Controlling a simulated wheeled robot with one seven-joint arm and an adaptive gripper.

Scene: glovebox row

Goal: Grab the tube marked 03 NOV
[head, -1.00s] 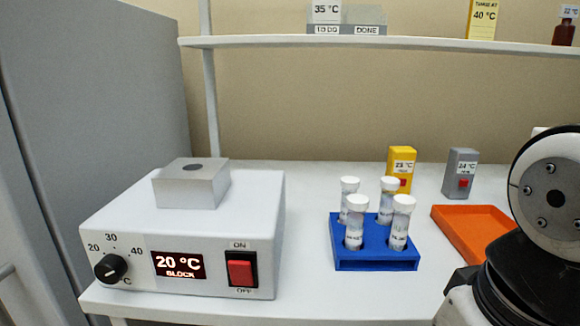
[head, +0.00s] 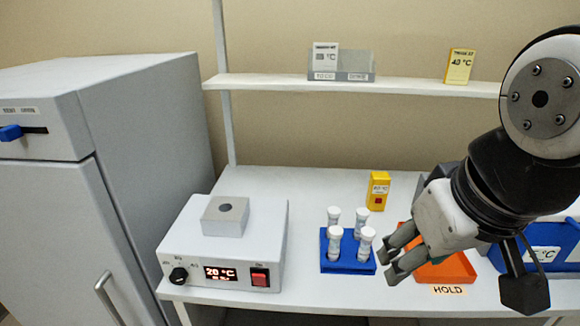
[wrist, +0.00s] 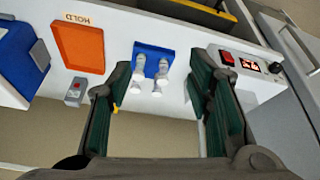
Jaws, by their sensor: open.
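Several white-capped tubes stand upright in a blue rack (head: 347,262) on the bench; two are the front tubes (head: 335,243) and (head: 365,244). Their labels are too small to read, so I cannot tell which is marked 03 NOV. My gripper (head: 388,262) is open and empty, just right of the rack in the head view, apparently above the bench. In the wrist view the rack (wrist: 152,52) and tubes (wrist: 158,75) appear beyond and between the open fingers (wrist: 160,95), apart from them.
A heater block unit (head: 225,250) stands left of the rack. An orange tray (head: 455,268) marked HOLD lies right, partly behind my arm. A yellow timer (head: 379,190) stands behind. A shelf (head: 280,84) runs above. A blue bin (head: 548,257) is at far right.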

